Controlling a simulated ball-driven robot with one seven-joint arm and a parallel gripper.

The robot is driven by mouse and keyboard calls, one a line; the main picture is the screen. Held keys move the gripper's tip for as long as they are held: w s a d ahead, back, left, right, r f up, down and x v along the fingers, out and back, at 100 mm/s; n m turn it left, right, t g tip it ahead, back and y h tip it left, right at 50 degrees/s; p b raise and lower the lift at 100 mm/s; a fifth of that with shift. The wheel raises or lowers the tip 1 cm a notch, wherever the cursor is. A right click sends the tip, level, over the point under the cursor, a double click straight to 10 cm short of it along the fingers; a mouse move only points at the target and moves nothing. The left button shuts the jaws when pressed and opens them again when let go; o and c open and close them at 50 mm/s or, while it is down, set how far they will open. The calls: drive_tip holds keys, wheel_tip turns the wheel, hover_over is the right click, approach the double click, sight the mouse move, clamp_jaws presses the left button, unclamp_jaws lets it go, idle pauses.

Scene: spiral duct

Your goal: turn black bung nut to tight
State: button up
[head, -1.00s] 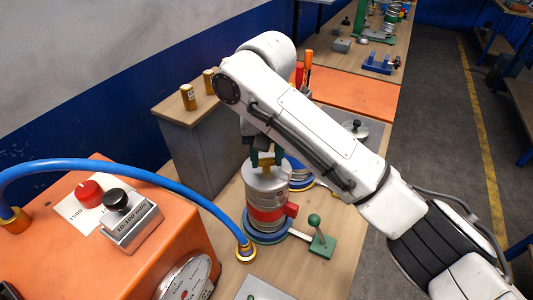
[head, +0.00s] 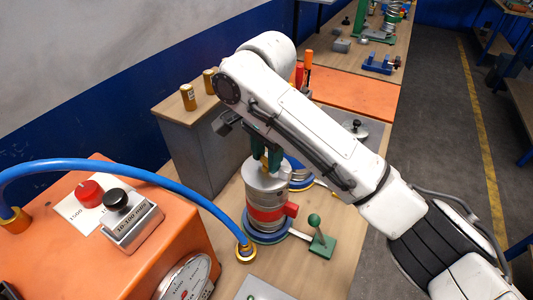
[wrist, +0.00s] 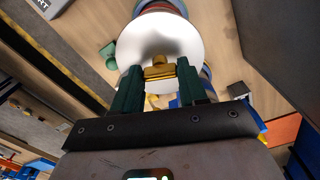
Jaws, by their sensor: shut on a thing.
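A silver cylinder (head: 266,184) stands upright on the bench, with a red band around its lower part. A yellow, brass-like T-shaped nut (wrist: 158,70) sits at the middle of its pale round top; it looks yellow, not black. My gripper (head: 266,152) comes down from above, its green fingers on opposite sides of this nut. In the wrist view my gripper (wrist: 158,77) is shut on the nut's crossbar. My fingers partly hide the nut in the head view. No black nut shows on the cylinder, and its thread is hidden.
An orange box (head: 160,245) with a blue hose (head: 130,166), a red button (head: 89,193) and a black knob (head: 116,200) stands at left. A grey cabinet (head: 206,150) is close behind the cylinder. A green-knobbed lever (head: 316,232) stands at its right.

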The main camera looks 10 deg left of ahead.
drive_tip(key=m, duration=0.5)
drive_tip(key=shift+m, duration=2.6)
drive_tip(key=o, duration=1.1)
drive_tip(key=shift+c, duration=0.2)
wheel_tip(320, 180, up, 11)
drive_tip(key=shift+f, duration=0.1)
